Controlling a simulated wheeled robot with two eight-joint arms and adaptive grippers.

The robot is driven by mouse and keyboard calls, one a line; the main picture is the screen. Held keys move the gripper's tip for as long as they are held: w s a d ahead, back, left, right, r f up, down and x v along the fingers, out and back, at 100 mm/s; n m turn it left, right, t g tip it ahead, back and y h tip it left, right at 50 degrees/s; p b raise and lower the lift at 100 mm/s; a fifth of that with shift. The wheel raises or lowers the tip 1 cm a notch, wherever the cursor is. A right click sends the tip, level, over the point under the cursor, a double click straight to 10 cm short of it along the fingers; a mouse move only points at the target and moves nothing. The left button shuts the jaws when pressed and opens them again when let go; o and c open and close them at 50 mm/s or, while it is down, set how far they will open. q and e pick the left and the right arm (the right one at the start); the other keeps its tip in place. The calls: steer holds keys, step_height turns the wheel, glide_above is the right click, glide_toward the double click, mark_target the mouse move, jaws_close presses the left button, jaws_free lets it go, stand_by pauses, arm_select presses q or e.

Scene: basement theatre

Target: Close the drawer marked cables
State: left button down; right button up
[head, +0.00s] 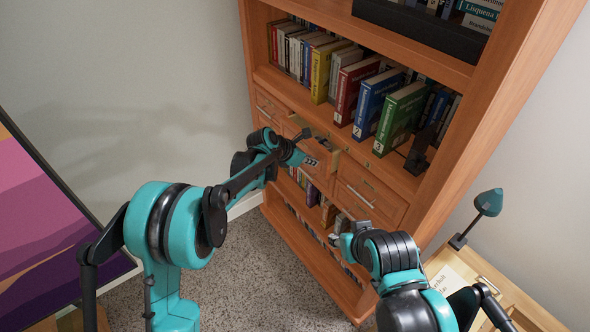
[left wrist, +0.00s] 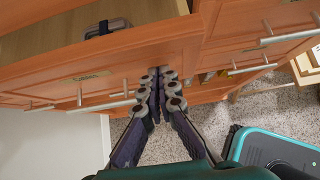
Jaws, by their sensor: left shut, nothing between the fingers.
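One wooden drawer (head: 322,172) in the middle of the bookcase is pulled out, and its pale inside shows. In the left wrist view the drawer front (left wrist: 60,82) fills the upper left, with a long metal handle (left wrist: 85,105) and a brass label plate (left wrist: 90,76) too small to read surely. My left gripper (head: 311,161) is shut and empty at the drawer front. In the left wrist view its fingertips (left wrist: 162,76) are at the front's right part; I cannot tell whether they touch. My right gripper (head: 340,241) is lower, partly hidden by its arm.
A dark case (left wrist: 108,27) lies inside the open drawer. Books (head: 370,100) fill the shelf above. A closed drawer (head: 370,190) is to the right. A small desk (head: 500,290) with a teal lamp (head: 488,203) stands at right. Carpeted floor (head: 240,270) is clear at left.

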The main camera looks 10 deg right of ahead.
mark_target(318, 153)
arm_select(q)
steer(key=w+d, duration=0.1)
steer(key=d, duration=0.1)
steer(key=w+d, duration=0.1)
steer(key=d, duration=0.1)
steer(key=shift+w, duration=0.1)
steer(key=shift+w+d+r, duration=0.1)
steer(key=shift+d, duration=0.05)
